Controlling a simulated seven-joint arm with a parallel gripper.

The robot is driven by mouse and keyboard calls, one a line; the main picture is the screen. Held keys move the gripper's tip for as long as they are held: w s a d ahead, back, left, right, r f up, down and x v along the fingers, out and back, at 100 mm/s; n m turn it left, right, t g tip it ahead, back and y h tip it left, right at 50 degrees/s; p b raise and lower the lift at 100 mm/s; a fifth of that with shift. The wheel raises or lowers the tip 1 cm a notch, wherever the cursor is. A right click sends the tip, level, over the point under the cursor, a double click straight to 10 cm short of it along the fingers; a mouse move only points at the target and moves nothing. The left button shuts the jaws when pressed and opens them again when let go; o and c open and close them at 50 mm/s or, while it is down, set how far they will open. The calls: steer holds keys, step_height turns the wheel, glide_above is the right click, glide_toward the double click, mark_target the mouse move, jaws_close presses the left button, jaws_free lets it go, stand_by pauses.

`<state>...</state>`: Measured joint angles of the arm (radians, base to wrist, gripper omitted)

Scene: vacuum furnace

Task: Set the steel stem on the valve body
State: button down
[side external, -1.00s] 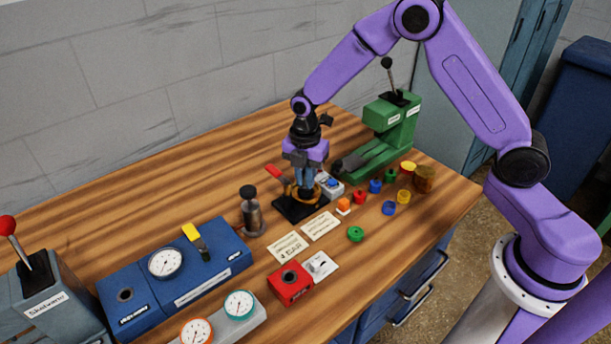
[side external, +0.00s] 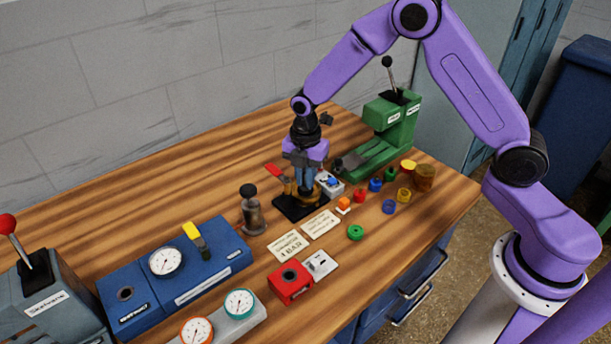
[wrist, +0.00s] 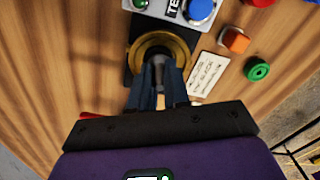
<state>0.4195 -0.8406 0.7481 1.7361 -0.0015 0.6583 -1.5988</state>
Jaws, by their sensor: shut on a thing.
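The valve body, a brass round piece (wrist: 178,46) on a black base (side external: 290,208), stands mid-table with a red-handled lever (side external: 274,171) beside it. My gripper (wrist: 159,78) points down right over the brass piece, its blue fingers close together. It also shows in the side view (side external: 306,188). It is shut on a small grey piece, seemingly the steel stem (wrist: 158,61), at the middle of the brass ring. The fingers hide most of the stem, and I cannot tell whether its lower end touches the body.
A grey box with a blue button (side external: 330,183) stands close to the right of the base. Paper cards (side external: 320,223), an orange cube (side external: 343,203) and a green ring (side external: 355,233) lie in front. A green press (side external: 390,125) stands behind right. The table at back left is clear.

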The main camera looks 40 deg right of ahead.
steer(key=shift+f, duration=0.2)
stand_by(0.4)
steer(key=c, duration=0.6)
jaws_free()
steer(key=shift+r, duration=3.75)
